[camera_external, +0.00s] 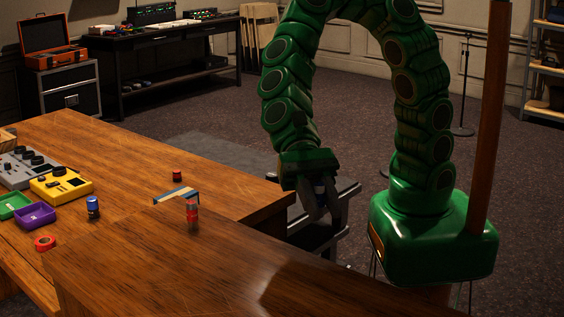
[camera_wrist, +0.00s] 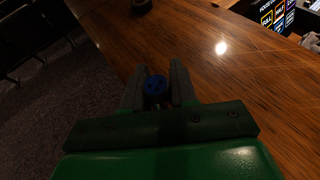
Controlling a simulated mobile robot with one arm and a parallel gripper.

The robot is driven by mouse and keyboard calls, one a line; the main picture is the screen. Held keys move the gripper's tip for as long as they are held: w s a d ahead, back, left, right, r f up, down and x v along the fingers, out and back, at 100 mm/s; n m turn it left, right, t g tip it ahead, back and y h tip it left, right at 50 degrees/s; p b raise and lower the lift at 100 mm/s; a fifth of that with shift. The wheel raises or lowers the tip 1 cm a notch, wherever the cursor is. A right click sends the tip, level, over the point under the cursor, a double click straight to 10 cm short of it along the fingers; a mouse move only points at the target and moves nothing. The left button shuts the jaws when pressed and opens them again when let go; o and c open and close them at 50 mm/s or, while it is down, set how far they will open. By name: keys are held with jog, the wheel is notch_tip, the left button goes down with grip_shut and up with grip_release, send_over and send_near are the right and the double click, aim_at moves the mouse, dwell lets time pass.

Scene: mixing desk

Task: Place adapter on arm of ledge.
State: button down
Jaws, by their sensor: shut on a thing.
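My gripper (camera_external: 318,212) hangs beyond the right edge of the wooden desk, fingers pointing down. It is shut on a small dark blue piece (camera_external: 320,188), which looks like the adapter. In the wrist view its round blue end (camera_wrist: 155,86) shows between the two fingers (camera_wrist: 157,80); the rest is hidden. A small ledge-like strip, blue and tan (camera_external: 174,195), shows above the desk, left of my gripper and apart from it. A red and grey cylinder (camera_external: 193,215) stands by the strip's right end; I cannot tell whether they touch.
The desk (camera_external: 125,155) also holds a blue and black cylinder (camera_external: 93,207), a small red cylinder (camera_external: 177,175), a red ring (camera_external: 45,243), purple (camera_external: 35,216) and green (camera_external: 14,205) trays, and a yellow box (camera_external: 62,184). The desk's front right is clear.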

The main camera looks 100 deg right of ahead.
send_over(297, 279)
jog(key=a, duration=0.1)
jog(key=shift+s+a+f, duration=0.1)
jog(key=shift+s+f, duration=0.05)
jog(key=shift+f, duration=1.4)
jog(key=shift+s+f, duration=0.15)
jog(key=shift+f, duration=1.35)
jog(key=shift+w+f, duration=0.1)
jog(key=shift+f, duration=1.45)
jog(key=shift+f, duration=0.1)
jog(key=c, duration=0.9)
grip_release()
jog(key=shift+w+d+r, duration=0.15)
jog(key=shift+d+r, duration=0.2)
jog(key=shift+d, duration=0.15)
jog(key=shift+v, duration=5.45)
